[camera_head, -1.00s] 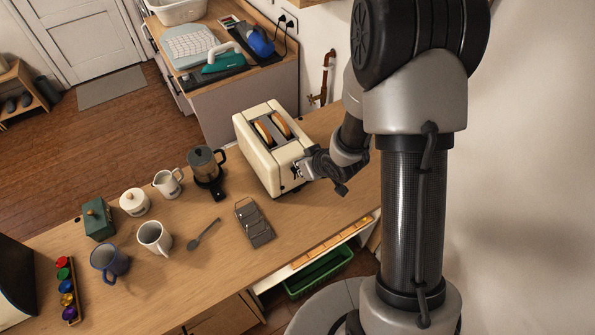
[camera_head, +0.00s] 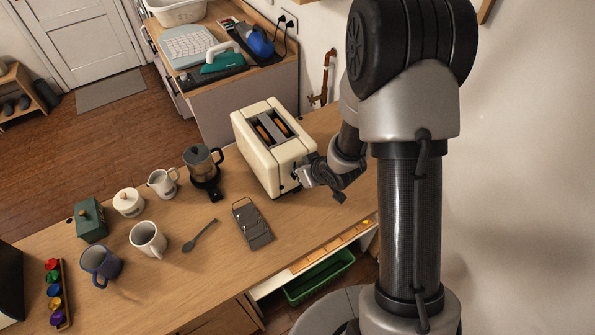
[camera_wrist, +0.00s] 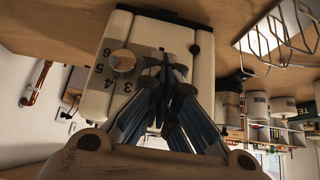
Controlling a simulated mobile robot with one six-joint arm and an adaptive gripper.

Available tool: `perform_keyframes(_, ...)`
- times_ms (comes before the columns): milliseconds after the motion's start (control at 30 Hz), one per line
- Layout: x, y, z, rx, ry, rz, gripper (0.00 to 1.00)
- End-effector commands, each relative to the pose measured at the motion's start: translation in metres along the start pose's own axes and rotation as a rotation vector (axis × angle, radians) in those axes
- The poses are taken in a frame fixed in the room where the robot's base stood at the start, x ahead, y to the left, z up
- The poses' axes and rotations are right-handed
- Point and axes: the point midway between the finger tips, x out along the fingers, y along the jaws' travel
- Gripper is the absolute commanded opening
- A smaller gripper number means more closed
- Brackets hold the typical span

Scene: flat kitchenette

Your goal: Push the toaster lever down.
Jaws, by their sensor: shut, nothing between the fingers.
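The cream toaster (camera_head: 254,152) stands on the wooden counter, with two bread slices (camera_head: 265,133) sunk low in its slots. My gripper (camera_head: 299,177) is at the toaster's near end face, low down on its lever side. In the wrist view the toaster (camera_wrist: 96,101) appears upside down, with its numbered dial (camera_wrist: 122,61) left of my fingers. My gripper (camera_wrist: 178,75) is shut and empty, its fingertips close against the end face. The lever is hidden by the fingers; I cannot tell whether they touch it.
A dark grater-like metal piece (camera_head: 252,224), a spoon (camera_head: 201,236) and a coffee maker (camera_head: 203,165) lie or stand left of the toaster. Mugs (camera_head: 148,240) are farther left. A wall (camera_head: 520,170) is at the right.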

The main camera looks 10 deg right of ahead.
Motion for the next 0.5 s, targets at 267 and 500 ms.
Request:
perform_keyframes(267, 0.016, 0.000, 0.012, 0.000, 0.000, 0.000, 0.00)
perform_keyframes(500, 0.002, 0.001, 0.020, 0.003, 0.000, 0.001, 0.00)
